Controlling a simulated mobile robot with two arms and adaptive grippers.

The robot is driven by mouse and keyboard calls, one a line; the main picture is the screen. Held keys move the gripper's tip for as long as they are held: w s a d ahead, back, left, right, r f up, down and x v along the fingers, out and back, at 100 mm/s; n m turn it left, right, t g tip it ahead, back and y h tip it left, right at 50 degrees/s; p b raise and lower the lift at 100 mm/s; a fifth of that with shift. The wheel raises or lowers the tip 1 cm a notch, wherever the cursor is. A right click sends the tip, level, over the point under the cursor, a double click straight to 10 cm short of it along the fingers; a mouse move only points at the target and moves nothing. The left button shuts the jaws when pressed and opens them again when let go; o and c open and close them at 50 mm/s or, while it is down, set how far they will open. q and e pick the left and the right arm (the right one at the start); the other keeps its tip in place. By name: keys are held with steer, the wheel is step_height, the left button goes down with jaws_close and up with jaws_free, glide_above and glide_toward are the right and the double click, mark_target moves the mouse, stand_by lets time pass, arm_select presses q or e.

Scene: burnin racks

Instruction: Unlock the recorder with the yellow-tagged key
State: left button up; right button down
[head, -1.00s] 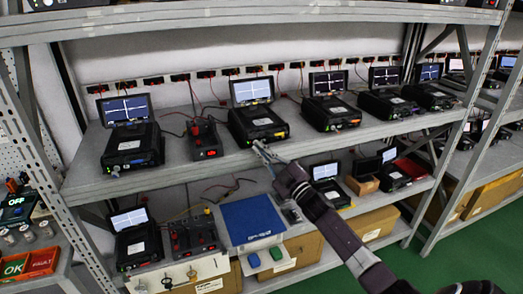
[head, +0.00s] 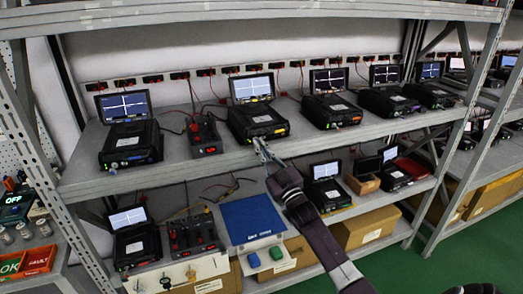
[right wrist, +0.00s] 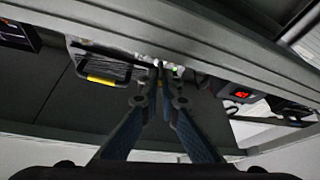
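The recorder (head: 258,118), a black case with a lit raised screen, stands on the upper shelf. My right gripper (head: 261,150) is at the left part of its front edge. In the right wrist view the recorder (right wrist: 100,64) appears upside down with a yellow mark on its front corner. There my right gripper's fingertips (right wrist: 160,78) are close together at small light parts on its front. A thin key between them cannot be made out, and no yellow tag is clear. Small hanging items (head: 166,282) show on a white panel below, too small to identify. My left gripper is out of view.
Similar recorders stand on both sides, such as one at left (head: 130,140) and one at right (head: 331,110). A small black box with a red display (head: 205,136) is beside the recorder. The shelf's front edge (right wrist: 228,62) is close to my right fingers. A blue pad (head: 252,218) lies below.

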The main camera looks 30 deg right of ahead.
steer(key=shift+r+m+g+h+p, duration=0.1)
steer(key=shift+m+g+h+p, duration=0.45)
steer(key=shift+m+h, duration=1.65)
steer(key=shift+r+m+g+h+p, duration=0.1)
steer(key=shift+m+g+h+p, duration=0.45)
steer(key=shift+m, duration=3.25)
steer(key=shift+r+m+g+h+p, duration=0.1)
steer(key=shift+m+g+h+p, duration=0.4)
steer(key=shift+m+h, duration=1.75)
steer(key=shift+m+y, duration=0.8)
steer(key=shift+m, duration=0.05)
steer(key=c, duration=2.5)
jaws_free()
steer(key=shift+o, duration=0.2)
steer(key=shift+w+a, duration=0.1)
